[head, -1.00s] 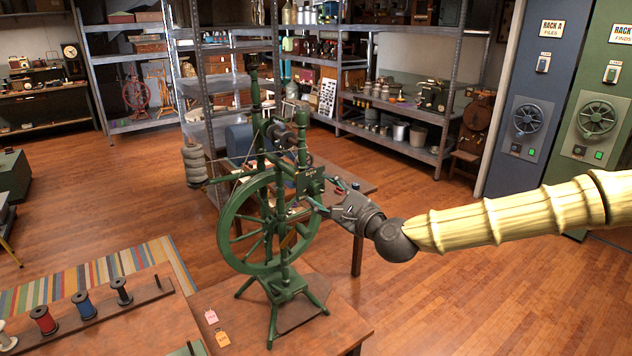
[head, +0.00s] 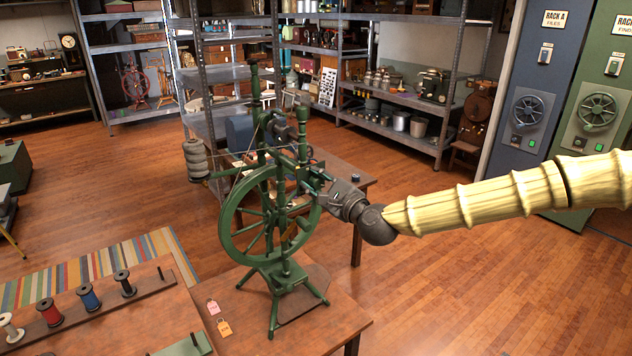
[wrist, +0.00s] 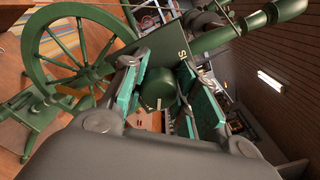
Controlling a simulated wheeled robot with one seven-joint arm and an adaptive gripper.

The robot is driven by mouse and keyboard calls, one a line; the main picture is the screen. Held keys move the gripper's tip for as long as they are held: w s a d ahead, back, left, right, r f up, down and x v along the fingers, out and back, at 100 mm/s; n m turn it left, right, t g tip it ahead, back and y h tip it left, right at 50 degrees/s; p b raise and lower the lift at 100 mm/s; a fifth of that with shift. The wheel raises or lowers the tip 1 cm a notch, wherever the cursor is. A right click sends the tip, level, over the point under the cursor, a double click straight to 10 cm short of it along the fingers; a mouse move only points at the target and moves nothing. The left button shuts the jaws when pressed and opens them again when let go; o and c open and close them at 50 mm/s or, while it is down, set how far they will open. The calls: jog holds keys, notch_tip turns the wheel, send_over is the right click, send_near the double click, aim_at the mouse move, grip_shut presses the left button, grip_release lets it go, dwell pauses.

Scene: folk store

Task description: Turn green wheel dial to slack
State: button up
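The green spinning wheel (head: 270,265) stands upright on the wooden table in the head view. Its spoked wheel also shows at the left of the wrist view (wrist: 36,58). A round green knob (wrist: 157,88), apparently the dial, sits below a green plate with partly visible pale lettering. My gripper (wrist: 165,78) has its teal-padded fingers on either side of this knob. The fingers look apart, with a gap at the right side; firm contact cannot be told. In the head view my gripper (head: 322,188) reaches the wheel's right side, and its fingertips are partly hidden by the frame.
A pink tag (head: 213,307) and an orange tag (head: 225,328) lie left of the wheel's feet. A rack of spools (head: 88,300) is on the left table. Another table (head: 357,185) stands behind the wheel. Open floor lies to the right.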

jog(key=shift+f+n+b, duration=0.1)
jog(key=shift+n+b, duration=0.2)
jog(key=shift+b, duration=0.3)
jog(key=shift+c, duration=0.3)
jog(key=n+b, duration=0.2)
jog(key=shift+f+b, duration=0.1)
jog(key=shift+b, duration=0.25)
jog(key=n+b, duration=0.2)
jog(key=b, duration=0.1)
jog(key=shift+n, duration=0.3)
jog(key=n+b, duration=1)
jog(key=n, duration=0.2)
jog(key=shift+f+n, duration=0.1)
jog(key=shift+n, duration=0.3)
jog(key=n+b, duration=0.4)
jog(key=n, duration=0.2)
jog(key=shift+f, duration=0.1)
